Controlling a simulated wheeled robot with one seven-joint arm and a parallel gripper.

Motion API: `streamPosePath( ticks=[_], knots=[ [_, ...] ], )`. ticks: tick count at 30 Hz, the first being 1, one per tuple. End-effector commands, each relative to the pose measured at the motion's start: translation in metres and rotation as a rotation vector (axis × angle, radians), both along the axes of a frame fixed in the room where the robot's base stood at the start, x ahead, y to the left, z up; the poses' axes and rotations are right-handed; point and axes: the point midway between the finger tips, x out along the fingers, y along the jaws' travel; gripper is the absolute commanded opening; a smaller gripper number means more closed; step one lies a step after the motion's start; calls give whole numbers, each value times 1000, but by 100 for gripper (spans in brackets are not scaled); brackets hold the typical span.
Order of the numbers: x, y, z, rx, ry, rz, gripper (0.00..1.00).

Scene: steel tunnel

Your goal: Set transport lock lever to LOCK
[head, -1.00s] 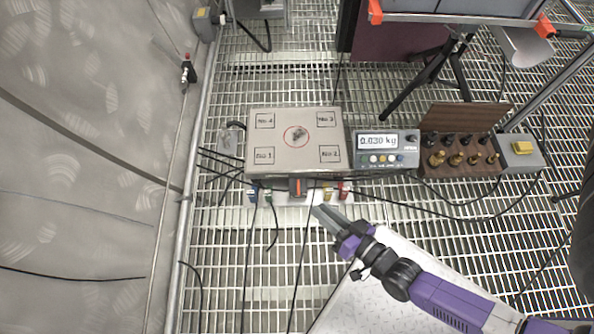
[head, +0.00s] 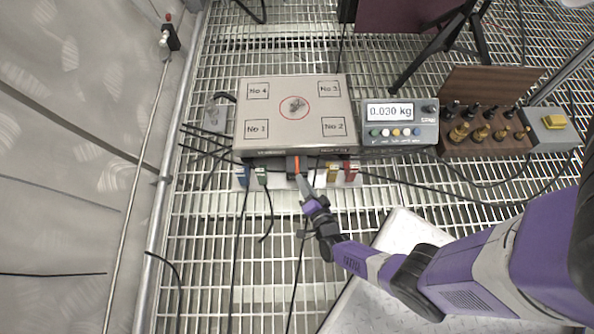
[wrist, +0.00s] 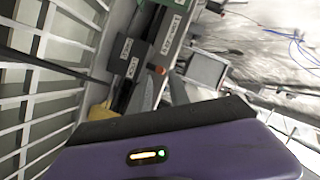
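The weighing unit (head: 270,113) has a flat grey top with corners marked No 1 to No 4. The transport lock lever (head: 297,164), with an orange tip, is on its front face. The lever's orange tip also shows in the wrist view (wrist: 157,69), close to small white labels (wrist: 132,67), one of which seems to read LOCK. My gripper (head: 302,182) is just in front of the lever, pointing at it. In the wrist view its two grey fingers (wrist: 161,90) stand apart, with the orange tip near their ends. Contact cannot be made out.
Blue, green, yellow and red connectors (head: 352,174) flank the lever closely, with black cables hanging over the grating. The display box (head: 399,124) reads 0.030 kg. A wooden weight rack (head: 485,140) and a grey box with a yellow button (head: 553,122) stand right.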

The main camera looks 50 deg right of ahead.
Motion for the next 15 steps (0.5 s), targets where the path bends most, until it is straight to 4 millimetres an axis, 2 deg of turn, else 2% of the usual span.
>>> streamPosePath(
  ticks=[9, 15],
  knots=[
    [40, -26, -13, -1, -2, 0, 22],
    [53, -35, -15, -1, 1, 1, 22]
  ],
)
